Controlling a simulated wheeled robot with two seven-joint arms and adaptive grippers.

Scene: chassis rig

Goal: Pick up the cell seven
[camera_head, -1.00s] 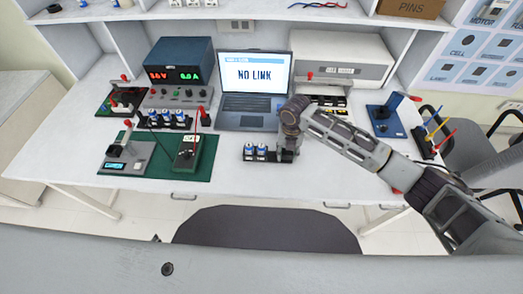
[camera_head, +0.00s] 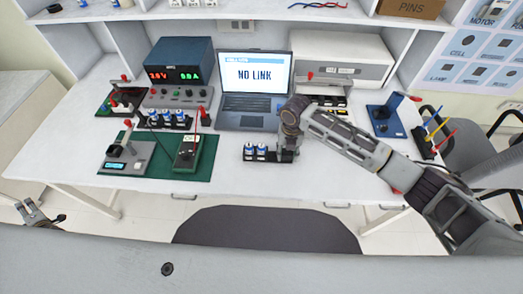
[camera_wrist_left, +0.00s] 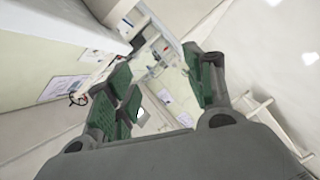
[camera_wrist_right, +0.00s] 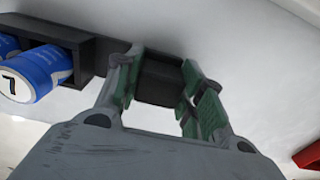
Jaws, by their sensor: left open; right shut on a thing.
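The cell marked 7 (camera_wrist_right: 38,72) is a blue and white cylinder at the left edge of the right wrist view. It sits in a black holder (camera_wrist_right: 85,50) beside another blue cell (camera_wrist_right: 8,45). In the head view the holder (camera_head: 273,156) stands on the front of the table with blue and white cells (camera_head: 256,149); I cannot read their numbers there. My right gripper (camera_wrist_right: 163,72) is shut on the holder's black end block, which shows in the head view under my wrist (camera_head: 287,152). My left gripper (camera_head: 32,207) is open and empty, low at the left, away from the table; its fingers (camera_wrist_left: 165,78) are spread.
A green mat (camera_head: 200,170) with two testers lies left of the holder. Behind are a row of cells (camera_head: 168,119), a power supply (camera_head: 181,62), a laptop (camera_head: 254,77) and a blue device (camera_head: 386,118). White table is bare in front of the holder.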

